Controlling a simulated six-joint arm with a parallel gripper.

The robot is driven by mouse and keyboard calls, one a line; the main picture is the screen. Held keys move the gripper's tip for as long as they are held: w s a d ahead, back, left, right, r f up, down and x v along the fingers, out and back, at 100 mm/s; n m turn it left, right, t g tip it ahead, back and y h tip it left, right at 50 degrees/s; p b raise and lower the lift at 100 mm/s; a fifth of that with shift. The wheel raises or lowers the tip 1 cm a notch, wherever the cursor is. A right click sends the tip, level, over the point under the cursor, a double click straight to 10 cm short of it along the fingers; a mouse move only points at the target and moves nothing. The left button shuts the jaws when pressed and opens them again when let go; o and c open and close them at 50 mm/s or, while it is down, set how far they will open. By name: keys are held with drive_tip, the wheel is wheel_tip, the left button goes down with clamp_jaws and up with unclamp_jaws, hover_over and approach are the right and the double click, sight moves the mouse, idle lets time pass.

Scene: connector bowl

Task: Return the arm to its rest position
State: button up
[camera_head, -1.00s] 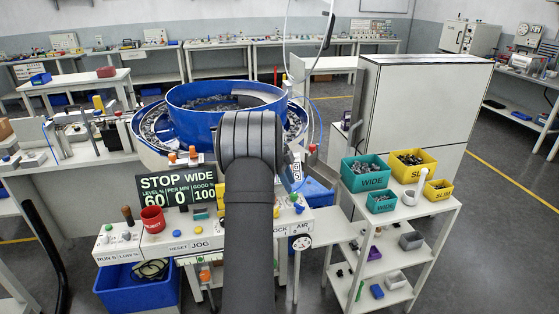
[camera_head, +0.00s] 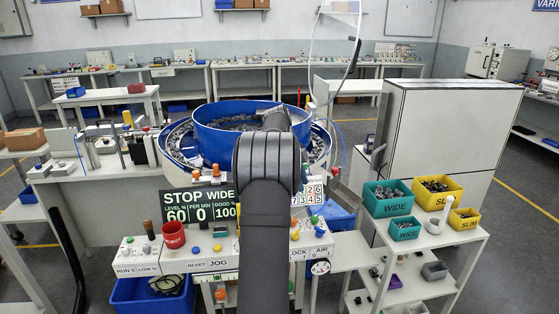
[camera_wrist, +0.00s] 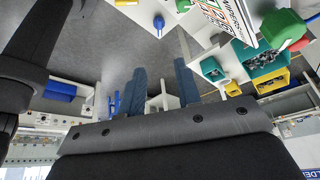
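My arm (camera_head: 266,240) rises through the middle of the head view, in front of the blue feeder bowl (camera_head: 212,137). Its dark upper part reaches over the bowl's right side. My gripper's fingertips cannot be made out in the head view. In the wrist view, my gripper (camera_wrist: 160,72) shows two blue-grey fingers standing apart. Nothing is held between them. Behind the gap are grey floor and pale furniture, some distance away.
A control panel (camera_head: 150,258) with a STOP WIDE display (camera_head: 200,204) stands in front of the bowl. Teal (camera_head: 388,198) and yellow (camera_head: 432,192) bins sit on the right shelf, beside a grey cabinet (camera_head: 450,140). A clear curved guard stands right of the bowl.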

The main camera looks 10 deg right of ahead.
sight(319, 228)
drive_tip(key=x, duration=1.7)
drive_tip(key=shift+s, duration=0.1)
drive_tip(key=shift+r, duration=0.1)
drive_tip(key=shift+d+f, duration=0.1)
drive_tip(key=shift+f, duration=0.1)
drive_tip(key=shift+s+r+n+t, duration=0.15)
drive_tip(key=shift+n+t, duration=0.15)
drive_tip(key=shift+n, duration=0.7)
drive_tip(key=n+t, duration=0.1)
drive_tip(key=n, duration=0.2)
drive_tip(key=n+t, duration=0.1)
drive_tip(key=n, duration=0.2)
drive_tip(key=shift+s+h, duration=0.15)
drive_tip(key=shift+h, duration=0.15)
idle(0.7)
